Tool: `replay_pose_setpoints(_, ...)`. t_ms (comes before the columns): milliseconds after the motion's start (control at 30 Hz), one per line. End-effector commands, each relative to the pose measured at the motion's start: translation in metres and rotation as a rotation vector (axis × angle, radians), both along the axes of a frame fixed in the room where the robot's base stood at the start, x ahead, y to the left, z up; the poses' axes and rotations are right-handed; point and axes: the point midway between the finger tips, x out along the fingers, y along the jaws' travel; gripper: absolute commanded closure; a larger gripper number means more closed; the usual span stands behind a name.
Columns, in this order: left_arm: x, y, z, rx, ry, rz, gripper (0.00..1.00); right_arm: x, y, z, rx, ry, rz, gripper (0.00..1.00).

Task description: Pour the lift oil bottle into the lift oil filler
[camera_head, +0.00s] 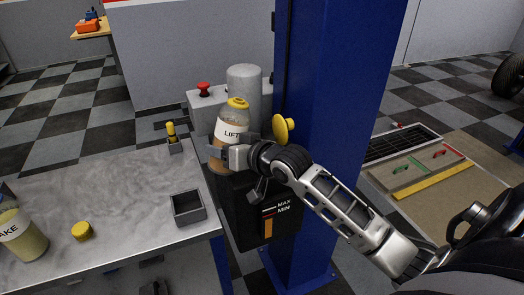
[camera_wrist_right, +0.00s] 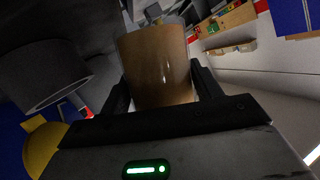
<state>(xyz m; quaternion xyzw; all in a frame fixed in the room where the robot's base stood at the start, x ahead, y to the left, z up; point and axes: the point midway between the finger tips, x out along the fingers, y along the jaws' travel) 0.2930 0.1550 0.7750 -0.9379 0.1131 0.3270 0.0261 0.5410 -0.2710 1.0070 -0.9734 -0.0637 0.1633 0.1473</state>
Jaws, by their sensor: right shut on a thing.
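The lift oil bottle (camera_head: 231,129), a clear bottle of brown oil with a white LIFT label and a yellow top, is held close to upright in front of the grey cylinder. My right gripper (camera_head: 222,156) is shut around its lower body; the right wrist view shows the brown bottle (camera_wrist_right: 158,68) between the two fingers (camera_wrist_right: 160,92). Below is the black tank (camera_head: 240,205) with a MAX/MIN gauge (camera_head: 268,225). A yellow round cap or knob (camera_head: 284,128) shows beside the blue post. I cannot make out the filler opening; bottle and arm cover that area. My left gripper is not in view.
The blue post (camera_head: 335,110) stands close behind my right forearm. The grey bench (camera_head: 120,190) at left holds a bottle marked AKE (camera_head: 22,238), a loose yellow cap (camera_head: 82,231) and a small dark open box (camera_head: 188,206). A red button (camera_head: 203,89) sits behind.

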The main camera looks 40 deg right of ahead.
Motion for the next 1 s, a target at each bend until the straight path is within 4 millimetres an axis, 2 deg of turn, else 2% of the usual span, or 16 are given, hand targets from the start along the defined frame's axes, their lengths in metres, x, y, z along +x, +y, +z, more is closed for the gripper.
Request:
replay_pose_setpoints(67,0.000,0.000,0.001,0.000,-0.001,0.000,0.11,0.001,0.000,0.005,0.039,-0.014,-0.001,0.78)
replay_pose_setpoints(800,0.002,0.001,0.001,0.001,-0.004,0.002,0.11,0.001,0.004,-0.006,0.404,-0.068,0.000,0.78)
replay_pose_setpoints(1000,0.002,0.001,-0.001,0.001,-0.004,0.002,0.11,0.001,0.006,-0.006,0.440,-0.075,0.001,0.78)
